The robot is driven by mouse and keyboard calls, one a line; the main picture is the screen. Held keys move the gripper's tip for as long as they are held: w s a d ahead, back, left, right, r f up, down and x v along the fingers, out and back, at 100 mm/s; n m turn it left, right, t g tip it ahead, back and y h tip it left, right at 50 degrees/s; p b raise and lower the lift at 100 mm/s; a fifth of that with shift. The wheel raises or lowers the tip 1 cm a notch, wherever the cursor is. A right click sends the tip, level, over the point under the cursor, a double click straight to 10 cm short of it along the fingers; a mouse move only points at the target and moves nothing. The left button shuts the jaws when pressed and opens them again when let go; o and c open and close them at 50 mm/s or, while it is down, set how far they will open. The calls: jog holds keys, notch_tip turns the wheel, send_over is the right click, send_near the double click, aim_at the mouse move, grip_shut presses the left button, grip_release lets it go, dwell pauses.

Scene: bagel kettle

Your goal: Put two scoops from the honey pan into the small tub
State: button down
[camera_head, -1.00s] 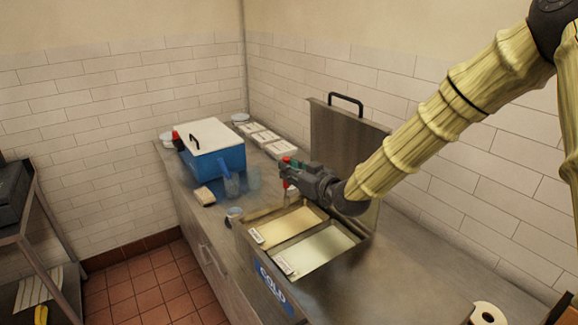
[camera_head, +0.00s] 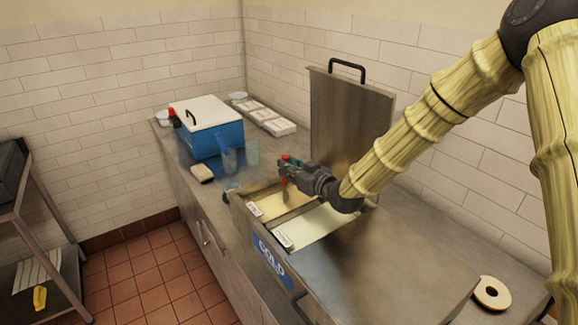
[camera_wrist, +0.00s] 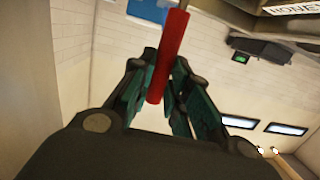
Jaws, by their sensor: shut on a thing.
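My gripper (camera_head: 287,168) is shut on the red handle of a scoop (camera_wrist: 168,55), which also shows in the head view (camera_head: 286,196) hanging down over the farther, tan pan (camera_head: 275,201). I cannot tell whether its end touches the contents. A paler pan (camera_head: 318,224) sits beside it in the same cold box. A label reading HONEY (camera_wrist: 295,8) shows upside down in the wrist view; the pan labels in the head view are too small to read. A small round container (camera_head: 232,187), perhaps the small tub, stands left of the box, partly hidden behind its edge.
The box's raised steel lid (camera_head: 350,120) stands behind my gripper. A blue cooler (camera_head: 215,142) with a white lid, clear jugs (camera_head: 230,160) and a beige block (camera_head: 202,173) stand farther left. A tape roll (camera_head: 492,292) lies at right.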

jog(key=shift+f+b, duration=1.45)
jog(key=shift+f, duration=0.95)
jog(key=shift+d, duration=0.25)
jog(key=shift+d, duration=0.35)
jog(key=shift+a, duration=0.15)
jog(key=shift+a+b, duration=0.65)
jog(key=shift+a, duration=1.2)
notch_tip(320, 180, up, 13)
jog(key=d+p, duration=0.2)
jog(key=p, duration=0.3)
jog(key=shift+d+p, duration=0.25)
jog(key=shift+p, duration=0.15)
